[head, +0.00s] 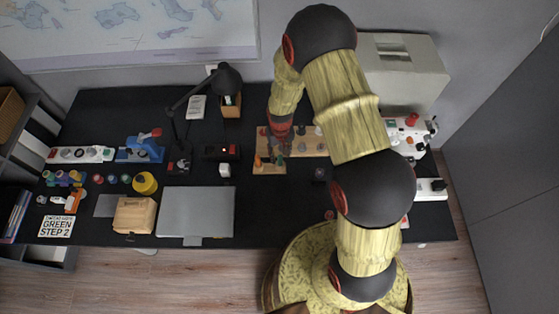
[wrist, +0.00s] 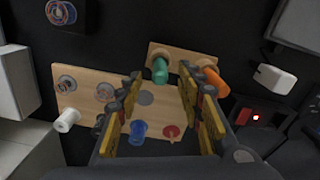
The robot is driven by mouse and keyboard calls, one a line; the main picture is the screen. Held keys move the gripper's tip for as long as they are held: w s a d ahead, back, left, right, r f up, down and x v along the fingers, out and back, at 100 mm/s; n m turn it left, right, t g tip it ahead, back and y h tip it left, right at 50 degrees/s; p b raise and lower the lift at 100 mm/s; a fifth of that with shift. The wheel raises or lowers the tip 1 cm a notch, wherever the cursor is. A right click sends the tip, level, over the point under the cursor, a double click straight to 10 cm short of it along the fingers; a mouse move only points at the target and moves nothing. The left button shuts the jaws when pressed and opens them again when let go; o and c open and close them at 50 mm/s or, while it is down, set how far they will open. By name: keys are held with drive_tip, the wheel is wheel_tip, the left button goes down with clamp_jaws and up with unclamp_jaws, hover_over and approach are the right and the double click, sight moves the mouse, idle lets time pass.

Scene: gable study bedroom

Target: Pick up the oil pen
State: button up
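The small items stand on a wooden board (head: 312,150), also in the wrist view (wrist: 77,82). I cannot tell for sure which is the oil pen. A green-capped upright item (wrist: 160,70) stands at the board's far edge and shows in the head view (head: 280,160). An orange item (wrist: 213,80) leans beside it, to its right. My gripper (wrist: 160,82) is open and points down over the board. The green item appears between its fingertips, apparently beyond them. Nothing is visibly held. In the head view my arm partly covers the board.
A white block (wrist: 274,78) and a black box with a red switch (head: 221,152) lie nearby. A laptop (head: 196,210) lies left of the board.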

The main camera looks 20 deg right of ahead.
sight(280, 160)
wheel_tip(280, 160, down, 5)
drive_tip(key=shift+r, duration=0.1)
idle(0.3)
clamp_jaws()
idle(0.4)
